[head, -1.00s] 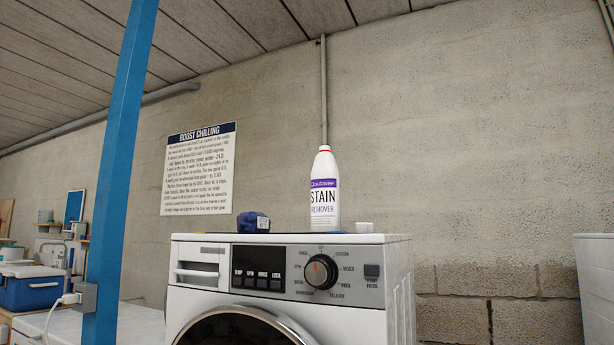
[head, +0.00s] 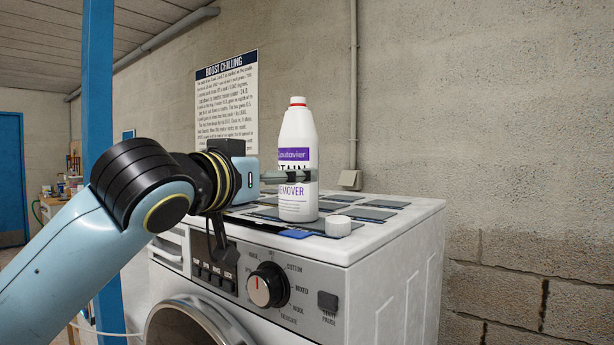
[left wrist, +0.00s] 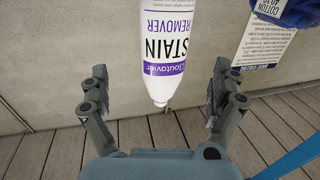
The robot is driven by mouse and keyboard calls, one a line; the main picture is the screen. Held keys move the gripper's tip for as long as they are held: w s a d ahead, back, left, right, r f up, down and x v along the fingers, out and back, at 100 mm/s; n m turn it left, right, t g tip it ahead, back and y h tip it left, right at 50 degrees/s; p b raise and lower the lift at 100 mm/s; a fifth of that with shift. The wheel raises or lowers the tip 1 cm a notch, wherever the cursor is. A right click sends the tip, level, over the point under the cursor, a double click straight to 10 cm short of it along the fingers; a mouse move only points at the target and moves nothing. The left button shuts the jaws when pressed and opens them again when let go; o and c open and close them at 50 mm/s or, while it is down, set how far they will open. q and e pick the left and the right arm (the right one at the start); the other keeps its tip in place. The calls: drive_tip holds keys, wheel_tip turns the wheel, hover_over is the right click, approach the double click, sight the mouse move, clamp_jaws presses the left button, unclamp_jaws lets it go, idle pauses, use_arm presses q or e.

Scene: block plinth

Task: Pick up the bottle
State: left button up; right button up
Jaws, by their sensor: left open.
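In the left wrist view the bottle (left wrist: 167,45) appears upside down between the two spread fingers of my left gripper (left wrist: 160,92), with a gap on each side. My right gripper is in neither view.
A dark blue bundle (left wrist: 298,12) shows in the left wrist view. A blue post (head: 97,60) stands at left.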

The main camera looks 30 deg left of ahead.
sight(291, 163)
use_arm(q)
drive_tip(key=w+b, duration=0.1)
drive_tip(key=b, duration=0.1)
drive_tip(key=shift+w+a+f+b, duration=0.1)
drive_tip(key=shift+f+b, duration=0.1)
drive_tip(key=shift+b, duration=0.2)
drive_tip(key=shift+w+a+r+b, duration=0.15)
drive_tip(key=shift+w+b, duration=0.3)
drive_tip(key=shift+b, duration=0.75)
drive_tip(key=w, duration=0.1)
drive_tip(key=w+p, duration=0.1)
drive_tip(key=shift+w+a+r, duration=0.15)
drive_tip(key=shift+w+r, duration=0.05)
drive_tip(key=shift+w, duration=0.15)
drive_tip(key=shift+w+a+r+p, duration=0.2)
drive_tip(key=shift+w+r+p, duration=0.1)
drive_tip(key=shift+w+p, duration=0.1)
drive_tip(key=w, duration=0.2)
drive_tip(key=w+a+p, duration=0.1)
drive_tip(key=shift+w+r, duration=0.35)
drive_tip(key=shift+w+f, duration=0.1)
drive_tip(key=shift+w, duration=0.25)
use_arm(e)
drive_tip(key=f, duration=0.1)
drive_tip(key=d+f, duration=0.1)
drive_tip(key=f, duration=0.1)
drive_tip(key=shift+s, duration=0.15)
use_arm(q)
drive_tip(key=shift+s, duration=0.1)
drive_tip(key=shift+c, duration=0.4)
